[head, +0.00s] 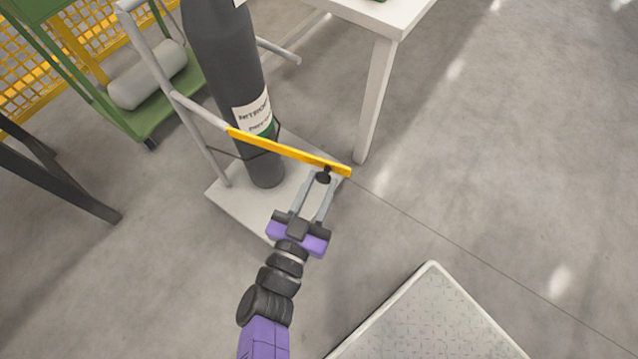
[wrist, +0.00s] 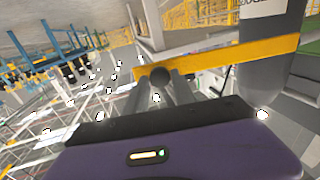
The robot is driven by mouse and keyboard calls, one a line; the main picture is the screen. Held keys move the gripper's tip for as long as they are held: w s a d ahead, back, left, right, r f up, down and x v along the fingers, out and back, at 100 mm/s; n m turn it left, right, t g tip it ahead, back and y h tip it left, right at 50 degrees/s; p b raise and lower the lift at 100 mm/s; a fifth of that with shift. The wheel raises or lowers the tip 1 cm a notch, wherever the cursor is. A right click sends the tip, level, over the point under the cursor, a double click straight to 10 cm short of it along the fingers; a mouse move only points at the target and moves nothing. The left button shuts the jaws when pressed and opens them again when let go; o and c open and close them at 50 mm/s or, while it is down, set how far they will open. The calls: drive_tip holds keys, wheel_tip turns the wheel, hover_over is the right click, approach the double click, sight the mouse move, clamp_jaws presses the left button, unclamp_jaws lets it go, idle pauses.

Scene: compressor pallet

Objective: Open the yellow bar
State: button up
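The yellow bar (head: 285,149) runs across the front of a white cylinder trolley, past a dark gas cylinder (head: 228,60). A black knob (head: 323,175) sits at the bar's right end in the head view. The bar (wrist: 230,58) and knob (wrist: 160,76) also show in the wrist view. My gripper (head: 320,179) is at the knob, with one finger on each side of it. I cannot tell whether the fingers touch the knob or stand slightly apart from it.
The trolley base (head: 235,207) lies below the bar. A white table (head: 376,95) stands close behind the bar's right end. A green cart (head: 165,110) is at the back left. A metal plate platform (head: 430,320) is at the front right. The floor to the right is clear.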

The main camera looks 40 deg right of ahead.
drive_tip(key=o, duration=0.3)
drive_tip(key=shift+a, duration=0.1)
drive_tip(key=v, duration=0.7)
drive_tip(key=shift+s+a, duration=0.2)
drive_tip(key=shift+a, duration=0.05)
idle(0.3)
